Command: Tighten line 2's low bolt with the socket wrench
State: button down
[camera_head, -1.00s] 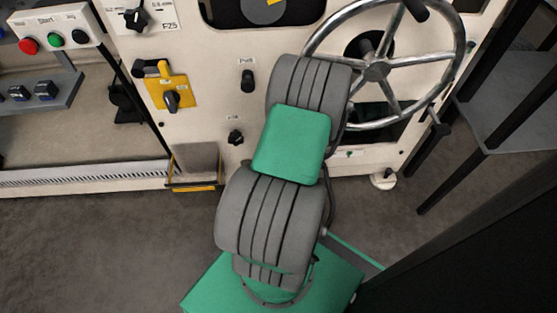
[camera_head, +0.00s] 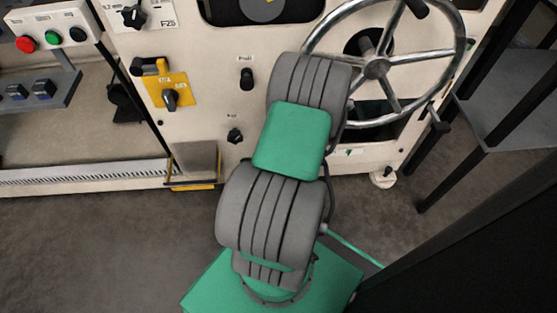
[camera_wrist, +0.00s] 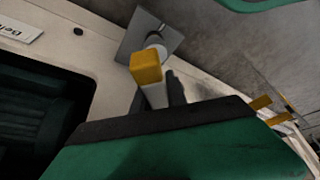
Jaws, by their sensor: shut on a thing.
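In the wrist view my gripper (camera_wrist: 157,98) is shut on a pale bar with a yellow end block (camera_wrist: 146,67), which looks like the socket wrench. Just beyond the yellow end is a round grey-white part (camera_wrist: 154,42) in front of a square grey plate (camera_wrist: 160,28) on the machine's cream panel. I cannot tell whether the wrench is seated on a bolt there; the bolt itself is hidden. In the head view my arm hides the gripper, the wrench and the low bolt.
The cream machine front (camera_head: 215,70) carries a large handwheel (camera_head: 376,68), a yellow switch plate (camera_head: 180,90) and small knobs. A grey table (camera_head: 505,105) with dark legs stands at the right. Open floor (camera_head: 100,245) lies at the lower left.

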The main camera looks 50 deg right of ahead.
jog(key=shift+f, duration=0.4)
dwell(0.8)
jog(key=shift+r+m+h, duration=0.1)
jog(key=shift+m+h, duration=0.2)
jog(key=shift+m, duration=0.5)
jog(key=shift+d+m, duration=0.1)
jog(key=shift+m, duration=0.2)
jog(key=shift+m+h+p, duration=0.4)
jog(key=shift+m+p, duration=0.2)
jog(key=shift+m, duration=0.3)
jog(key=shift+d+f+m, duration=0.1)
jog(key=shift+f+m, duration=0.1)
jog(key=shift+m, duration=0.1)
jog(key=shift+m+g+h+p, duration=0.3)
jog(key=shift+m+g+h, duration=0.1)
jog(key=shift+m, duration=0.4)
jog(key=shift+s+m, duration=0.1)
jog(key=shift+m, duration=0.2)
